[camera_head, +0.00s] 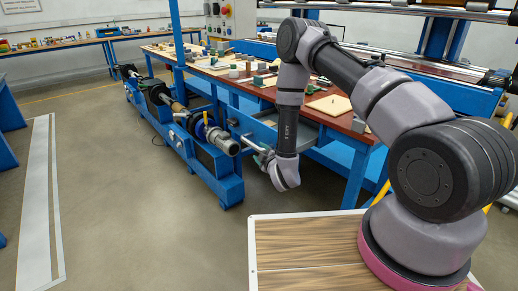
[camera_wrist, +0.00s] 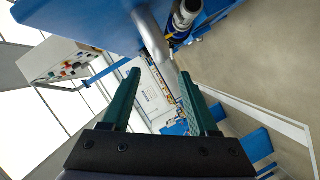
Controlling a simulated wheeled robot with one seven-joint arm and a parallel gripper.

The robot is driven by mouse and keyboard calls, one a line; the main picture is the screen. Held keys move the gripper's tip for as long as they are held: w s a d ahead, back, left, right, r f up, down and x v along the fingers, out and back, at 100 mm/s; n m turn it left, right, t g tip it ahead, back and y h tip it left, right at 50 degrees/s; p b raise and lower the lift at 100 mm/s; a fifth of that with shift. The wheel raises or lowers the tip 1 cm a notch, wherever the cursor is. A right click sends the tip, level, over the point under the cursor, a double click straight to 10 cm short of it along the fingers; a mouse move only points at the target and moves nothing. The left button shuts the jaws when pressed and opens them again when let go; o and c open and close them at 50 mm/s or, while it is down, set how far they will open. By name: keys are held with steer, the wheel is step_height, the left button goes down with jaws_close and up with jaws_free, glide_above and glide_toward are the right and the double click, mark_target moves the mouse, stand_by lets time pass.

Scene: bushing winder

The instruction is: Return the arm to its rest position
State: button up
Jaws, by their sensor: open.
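My arm rises from the front right in the head view, bends at the elbow and hangs down in front of the red-topped workbench (camera_head: 297,112). My gripper (camera_head: 252,146) is at the end of the hanging forearm, small and partly hidden there, beside the near end of the blue winder (camera_head: 228,180). In the wrist view my gripper (camera_wrist: 160,72) shows two green fingers spread apart, with nothing held between them. A grey metal shaft (camera_wrist: 152,35) runs behind the gap between the fingers. I cannot tell if either finger touches it.
The workbench carries several small parts and pale boards (camera_head: 330,105). A control box (camera_head: 230,20) stands behind it. A blue frame with rails (camera_head: 455,75) is at the right. The floor (camera_head: 110,190) left of the winder is clear. A wood-patterned top (camera_head: 300,240) lies below my arm.

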steer(key=w+d+r+m+g+h, duration=0.1)
steer(key=w+d+r+m, duration=0.2)
steer(key=r, duration=0.5)
steer(key=w+d+r+m+h, duration=0.1)
steer(key=w+d+r+m, duration=0.25)
steer(key=r, duration=0.55)
steer(key=s+d+r+m+g+h, duration=0.1)
steer(key=s+d+r+m, duration=0.15)
steer(key=r, duration=0.55)
steer(key=s+d+r+m+g, duration=0.1)
steer(key=s+d+r+m, duration=0.15)
steer(key=r, duration=0.55)
steer(key=s+d+r+m+g, duration=0.1)
steer(key=s+d+r+m, duration=0.15)
steer(key=s+r, duration=0.35)
steer(key=s+d+r+m+g, duration=0.15)
steer(key=s+d+r, duration=0.3)
steer(key=s, duration=0.45)
steer(key=s+r+m+g, duration=0.2)
steer(key=s+r+m, duration=0.1)
steer(key=s, duration=1.4)
steer(key=shift+s+d+m, duration=0.15)
steer(key=shift+d+m, duration=0.2)
steer(key=shift+d, duration=0.1)
